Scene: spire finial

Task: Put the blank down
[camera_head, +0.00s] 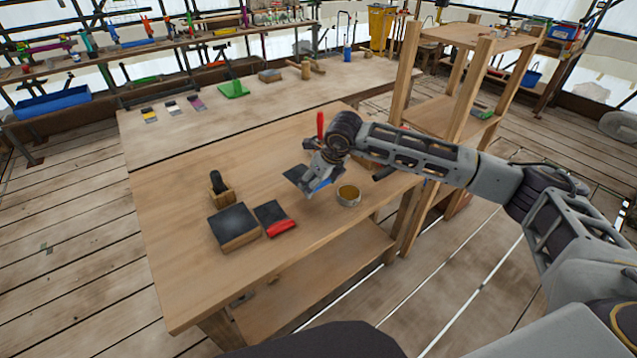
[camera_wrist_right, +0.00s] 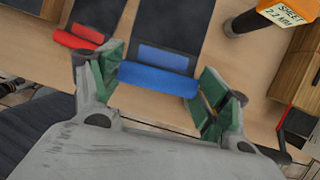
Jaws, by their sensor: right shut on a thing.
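My right gripper (camera_head: 318,181) is over the front part of the wooden workbench. In the right wrist view its green-padded fingers (camera_wrist_right: 160,80) are shut on the ends of the blue edge bar of a dark flat blank (camera_wrist_right: 166,28). In the head view the blank's dark sheet (camera_head: 296,174) shows left of the gripper, partly hidden by it. I cannot tell whether the blank touches the bench. A similar dark sheet with a red edge bar (camera_head: 281,228) lies to its left, and also shows in the right wrist view (camera_wrist_right: 78,38). My left gripper is out of view.
A dark-topped block (camera_head: 234,226) and a wooden holder with a dark knob (camera_head: 221,188) stand at the left. A round pot (camera_head: 348,195) is close right of the gripper. A red handle (camera_head: 320,124) rises behind.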

